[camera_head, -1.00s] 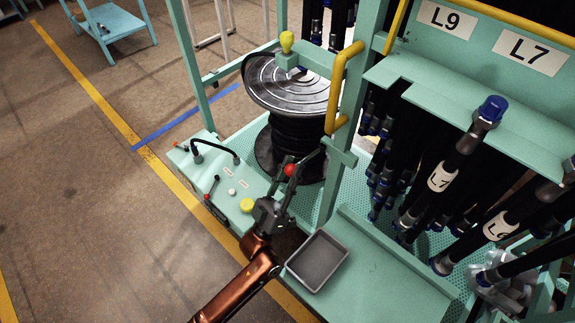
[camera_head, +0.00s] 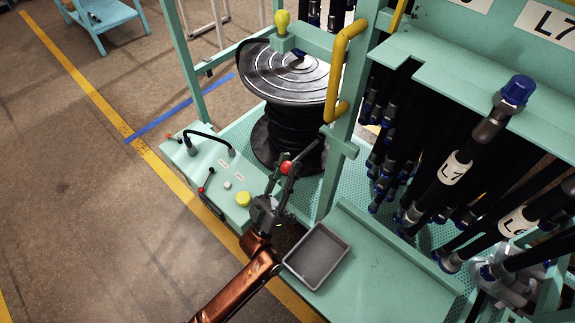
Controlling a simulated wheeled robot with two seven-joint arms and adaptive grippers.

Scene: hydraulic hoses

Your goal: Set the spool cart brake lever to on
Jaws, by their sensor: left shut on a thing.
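My left gripper (camera_head: 284,173) reaches in from the bottom, over the right end of the cart's green panel (camera_head: 218,165). It is shut on a red ball knob (camera_head: 286,167), which shows between its fingers. This appears to be the brake lever's knob; the lever's shaft is hidden by the gripper, so I cannot tell its position. The black hose spool (camera_head: 285,72) stands on the cart just behind. My right gripper is not in view.
The panel carries a yellow button (camera_head: 243,199) and a small red-ended lever (camera_head: 207,180). A grey tray (camera_head: 316,255) lies right of my arm. A yellow rail (camera_head: 345,70) and hanging hoses (camera_head: 455,170) crowd the right. The floor at left is open.

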